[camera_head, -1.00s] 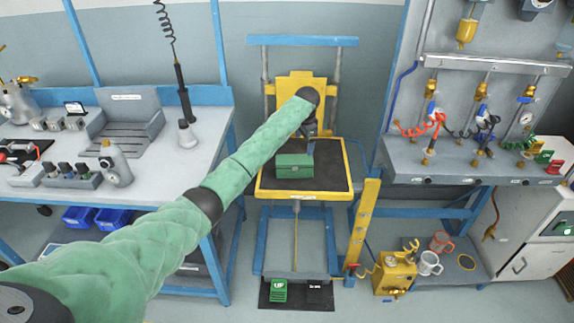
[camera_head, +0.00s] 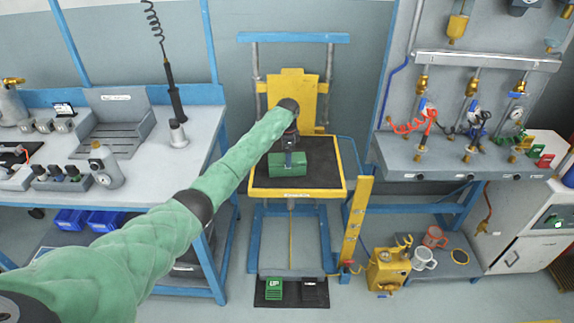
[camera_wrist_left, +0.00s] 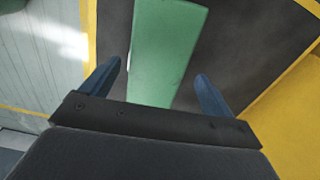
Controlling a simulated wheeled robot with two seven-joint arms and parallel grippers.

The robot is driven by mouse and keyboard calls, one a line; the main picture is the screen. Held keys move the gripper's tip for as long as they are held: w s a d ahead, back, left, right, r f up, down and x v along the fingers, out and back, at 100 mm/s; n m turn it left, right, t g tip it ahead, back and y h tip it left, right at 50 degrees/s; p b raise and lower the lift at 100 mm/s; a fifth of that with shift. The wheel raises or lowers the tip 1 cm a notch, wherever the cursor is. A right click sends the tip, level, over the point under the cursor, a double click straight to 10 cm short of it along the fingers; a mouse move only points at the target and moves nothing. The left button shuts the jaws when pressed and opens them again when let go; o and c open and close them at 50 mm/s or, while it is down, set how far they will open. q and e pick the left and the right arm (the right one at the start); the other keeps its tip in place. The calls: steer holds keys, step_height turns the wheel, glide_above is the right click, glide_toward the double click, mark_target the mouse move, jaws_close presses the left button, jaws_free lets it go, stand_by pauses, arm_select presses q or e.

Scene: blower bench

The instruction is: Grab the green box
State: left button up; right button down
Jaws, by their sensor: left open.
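The green box (camera_head: 287,167) sits on the dark top of the yellow-rimmed lift platform (camera_head: 297,193) in the head view. My left gripper (camera_head: 289,157) is over the box, pointing down, and partly covers its back side. In the left wrist view the green box (camera_wrist_left: 166,50) lies ahead, between and beyond the two blue fingers of my left gripper (camera_wrist_left: 158,85). The fingers are spread, with a gap on each side of the box. Whether they reach down beside the box I cannot tell. My right gripper is not in view.
A grey workbench (camera_head: 205,130) with tools and bottles stands left. A yellow upright post (camera_head: 357,220) stands just right of the platform. A grey panel bench (camera_head: 440,170) with valves and hoses is further right. Green and black pedals (camera_head: 276,290) lie on the floor below.

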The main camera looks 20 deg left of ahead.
arm_select(q)
steer(key=f, duration=0.2)
steer(key=f+p, duration=0.1)
steer(key=f, duration=0.1)
steer(key=shift+s+f, duration=0.2)
steer(key=shift+f, duration=0.75)
steer(key=c, duration=1.3)
steer(key=shift+r, duration=0.1)
steer(key=c, duration=0.3)
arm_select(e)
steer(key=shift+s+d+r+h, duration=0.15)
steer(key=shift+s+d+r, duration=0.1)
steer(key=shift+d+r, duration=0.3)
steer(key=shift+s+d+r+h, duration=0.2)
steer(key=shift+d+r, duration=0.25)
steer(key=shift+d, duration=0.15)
